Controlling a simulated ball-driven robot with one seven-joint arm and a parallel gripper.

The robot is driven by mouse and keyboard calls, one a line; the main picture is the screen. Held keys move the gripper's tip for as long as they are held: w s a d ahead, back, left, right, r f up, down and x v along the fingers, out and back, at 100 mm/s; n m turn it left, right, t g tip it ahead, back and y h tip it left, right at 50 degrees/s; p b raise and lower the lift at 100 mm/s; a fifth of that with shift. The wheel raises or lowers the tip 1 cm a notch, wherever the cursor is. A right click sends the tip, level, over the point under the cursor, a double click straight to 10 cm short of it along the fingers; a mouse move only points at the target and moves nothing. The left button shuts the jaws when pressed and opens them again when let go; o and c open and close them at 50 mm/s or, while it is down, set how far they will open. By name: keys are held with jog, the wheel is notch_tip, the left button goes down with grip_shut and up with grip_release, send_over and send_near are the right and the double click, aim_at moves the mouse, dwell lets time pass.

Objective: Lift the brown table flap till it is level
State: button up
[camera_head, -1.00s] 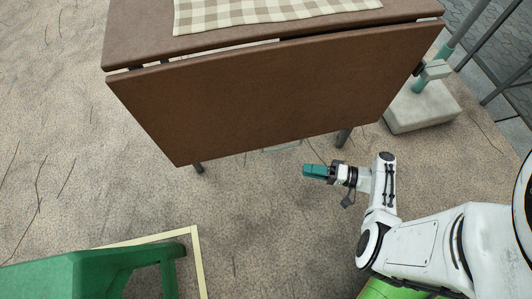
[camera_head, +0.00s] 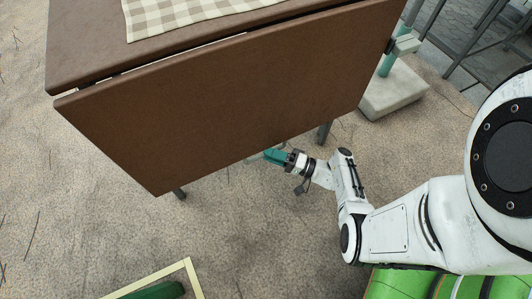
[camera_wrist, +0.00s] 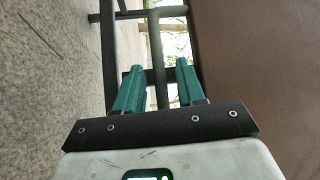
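The brown table flap (camera_head: 215,105) hangs down from the near edge of the brown table top (camera_head: 90,45) in the head view, sloping toward me. My gripper (camera_head: 272,155) is at the flap's lower edge, right of its middle, low beside or just under it; whether it touches cannot be told. In the wrist view the two teal fingers (camera_wrist: 157,85) stand apart with nothing between them. The flap's brown face (camera_wrist: 265,60) fills the right side of that view. Table frame bars (camera_wrist: 155,60) show beyond the fingers.
A checkered cloth (camera_head: 185,12) lies on the table top. A pale block with a post (camera_head: 395,93) stands at the right. A green item (camera_head: 155,291) and a pale yellow floor line (camera_head: 190,272) are at the bottom. Sandy ground (camera_head: 90,220) is clear at the left.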

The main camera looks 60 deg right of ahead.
jog(key=shift+x, duration=1.05)
grip_shut()
